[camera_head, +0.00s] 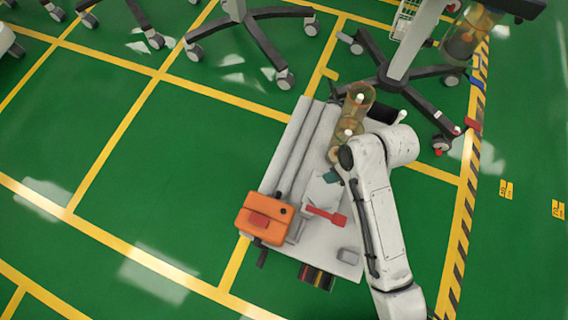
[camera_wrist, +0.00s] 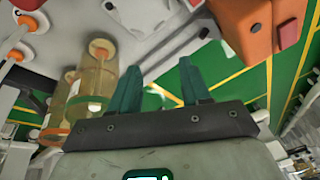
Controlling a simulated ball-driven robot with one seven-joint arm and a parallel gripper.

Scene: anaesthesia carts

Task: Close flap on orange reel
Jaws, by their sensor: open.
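The orange reel (camera_head: 258,230) is a boxy orange unit at the front left corner of a light grey cart top (camera_head: 345,238). A darker red panel (camera_head: 259,220) lies on its upper face; I cannot tell whether this is the flap or how far it stands open. In the wrist view the reel (camera_wrist: 238,28) is at the top right, with a red part (camera_wrist: 287,32) on its side. My gripper (camera_wrist: 157,68) has two teal fingers spread apart with nothing between them. In the head view it (camera_head: 331,177) is above the cart top, up and right of the reel and apart from it.
Amber transparent cylinders (camera_head: 357,100) stand at the cart's far end, close to my arm; one (camera_wrist: 90,90) is left of my fingers. A red tool (camera_head: 326,214) lies right of the reel. Wheeled stand bases (camera_head: 252,25) are behind. Green floor left of the cart is clear.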

